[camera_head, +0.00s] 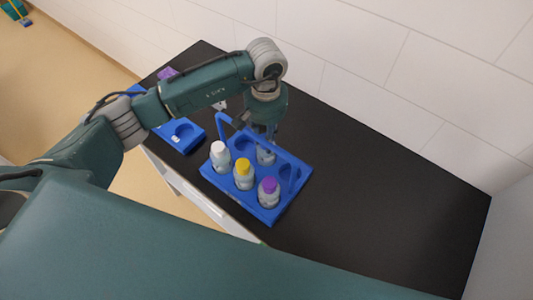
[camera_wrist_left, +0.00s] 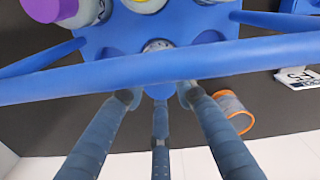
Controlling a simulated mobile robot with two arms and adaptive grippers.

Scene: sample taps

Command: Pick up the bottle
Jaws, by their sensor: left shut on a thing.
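My left gripper (camera_head: 265,128) reaches down from above, behind the handle of a blue rack (camera_head: 262,213) on the black bench. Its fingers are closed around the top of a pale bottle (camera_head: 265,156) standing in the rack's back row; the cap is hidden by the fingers. In the left wrist view the gripper fingers (camera_wrist_left: 158,97) converge at this bottle (camera_wrist_left: 158,45), partly behind the blue handle bar. Three other bottles stand upright in the front row: white-capped (camera_head: 220,156), yellow-capped (camera_head: 243,174) and purple-capped (camera_head: 269,193). My right gripper is not in view.
The rack's blue handle (camera_head: 262,140) crosses close beside my gripper. A second blue rack (camera_head: 187,138) with a purple item (camera_head: 167,74) lies to the left. An orange-rimmed clear container (camera_wrist_left: 233,112) lies near the fingers. The bench's right side is clear; a tiled wall stands behind.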

